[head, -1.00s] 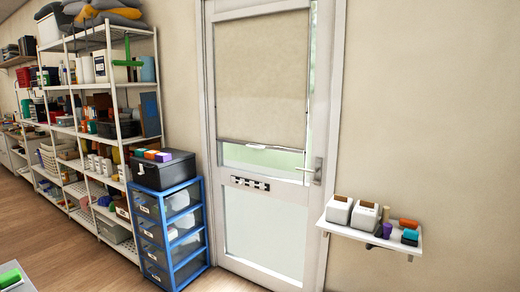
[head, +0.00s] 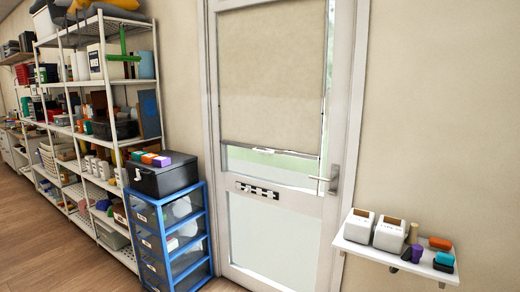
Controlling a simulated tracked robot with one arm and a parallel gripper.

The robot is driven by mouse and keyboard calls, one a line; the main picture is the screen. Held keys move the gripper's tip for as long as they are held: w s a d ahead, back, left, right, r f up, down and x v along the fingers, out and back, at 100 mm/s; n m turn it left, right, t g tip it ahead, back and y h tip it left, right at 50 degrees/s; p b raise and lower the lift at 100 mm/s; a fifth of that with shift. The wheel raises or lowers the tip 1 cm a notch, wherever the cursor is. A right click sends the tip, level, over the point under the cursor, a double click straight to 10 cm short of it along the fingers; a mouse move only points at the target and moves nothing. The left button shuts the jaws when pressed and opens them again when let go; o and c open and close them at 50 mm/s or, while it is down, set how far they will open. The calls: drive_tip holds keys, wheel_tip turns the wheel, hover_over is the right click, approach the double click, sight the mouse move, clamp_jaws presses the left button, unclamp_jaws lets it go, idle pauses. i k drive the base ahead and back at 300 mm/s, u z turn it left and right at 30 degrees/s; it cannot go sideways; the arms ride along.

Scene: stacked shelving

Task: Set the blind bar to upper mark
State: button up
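The beige blind (head: 272,72) hangs over the upper window of the white door. Its bottom bar (head: 270,150) lies across the lower part of that window, and a strip of bare glass shows below it. A small pale tab sits near the middle of the bar. A black-and-white marked strip (head: 257,190) is fixed on the door's cross rail under the glass. I cannot make out an upper mark on the door. My gripper is not in view.
A blue drawer frame (head: 172,235) with a black box (head: 162,175) on top stands left of the door. Loaded white shelving (head: 108,125) is farther left. A small wall shelf (head: 360,250) with white boxes juts out at right. The door handle (head: 333,179) sticks out.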

sight(259, 148)
drive_tip(key=u, duration=0.05)
drive_tip(key=i, duration=1.5)
drive_tip(key=z, duration=0.3)
drive_tip(key=i, duration=1.6)
drive_tip(key=z, duration=0.15)
